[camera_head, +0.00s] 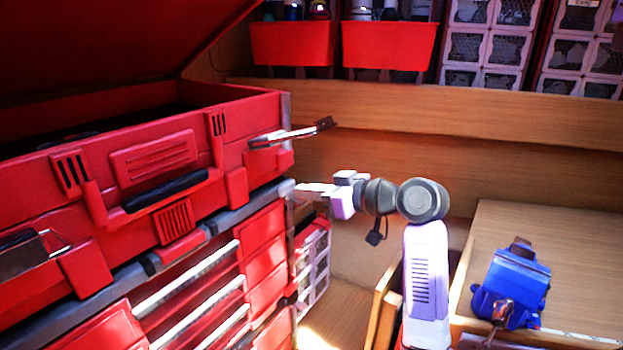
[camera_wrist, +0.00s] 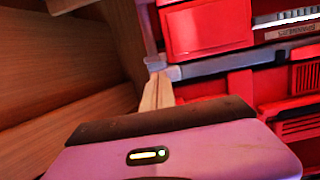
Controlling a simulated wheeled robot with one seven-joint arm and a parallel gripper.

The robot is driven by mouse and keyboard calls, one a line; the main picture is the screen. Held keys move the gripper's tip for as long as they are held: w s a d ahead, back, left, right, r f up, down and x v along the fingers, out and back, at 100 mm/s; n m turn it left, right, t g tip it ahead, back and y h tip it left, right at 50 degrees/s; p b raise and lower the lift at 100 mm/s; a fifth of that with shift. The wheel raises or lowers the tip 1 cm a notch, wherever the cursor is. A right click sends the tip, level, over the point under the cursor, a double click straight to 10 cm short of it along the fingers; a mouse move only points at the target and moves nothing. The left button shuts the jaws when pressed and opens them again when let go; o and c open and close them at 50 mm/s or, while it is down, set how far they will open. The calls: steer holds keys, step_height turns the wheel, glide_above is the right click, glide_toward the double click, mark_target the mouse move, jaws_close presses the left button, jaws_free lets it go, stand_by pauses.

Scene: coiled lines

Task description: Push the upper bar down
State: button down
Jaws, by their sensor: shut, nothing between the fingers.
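A silver bar (camera_head: 285,136) with a dark end juts out to the right from the upper right corner of the red toolbox (camera_head: 190,158); I take it as the upper bar. My gripper (camera_head: 302,190) is shut and empty, below the bar and apart from it, close to the toolbox's right corner by the grey strip. In the wrist view the pale fingers (camera_wrist: 157,92) are together, beside the end of the grey strip (camera_wrist: 220,66). I cannot make out the bar in the wrist view. Whether the fingers touch the box is unclear.
Red drawers (camera_head: 265,240) with silver handles lie below the grey strip. A raised red lid (camera_head: 100,40) hangs over the box. A blue vise (camera_head: 512,285) sits on the wooden bench (camera_head: 560,245) at right. Red bins (camera_head: 390,45) stand on the back shelf.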

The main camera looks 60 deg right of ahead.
steer(key=shift+f, duration=0.5)
step_height(320, 180, down, 3)
steer(key=shift+r+b, duration=0.1)
steer(key=shift+b, duration=0.85)
